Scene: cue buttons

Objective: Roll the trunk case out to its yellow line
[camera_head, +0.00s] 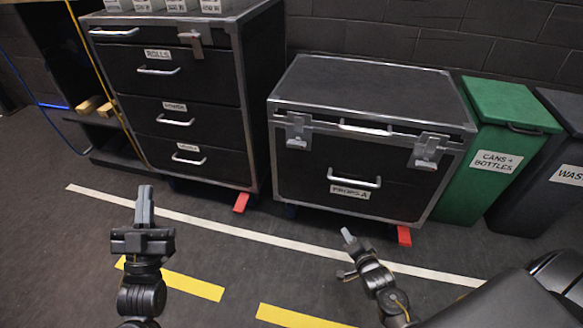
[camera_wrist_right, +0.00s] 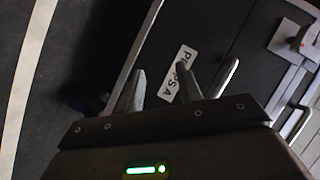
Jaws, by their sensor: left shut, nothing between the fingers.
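The black trunk case (camera_head: 372,92) with metal edges and two front latches stands against the wall, behind the white floor line. Its front has a silver handle (camera_head: 353,181) and a label reading "PROPS A". A red piece (camera_head: 404,235) shows at its lower right foot. A yellow line (camera_head: 295,317) lies on the floor in front of it, partly cut off by the frame. My right gripper (camera_head: 347,254) is open and empty, low in front of the case; the right wrist view shows its fingers (camera_wrist_right: 160,88) apart before the label. My left gripper (camera_head: 144,203) is shut and empty.
A black drawer case (camera_head: 205,92) stands left of the trunk case, with its own red piece (camera_head: 241,202) and yellow line (camera_head: 192,284). A green bin (camera_head: 500,130) and a dark waste bin (camera_head: 555,170) stand at right. The floor in front is clear apart from my arms.

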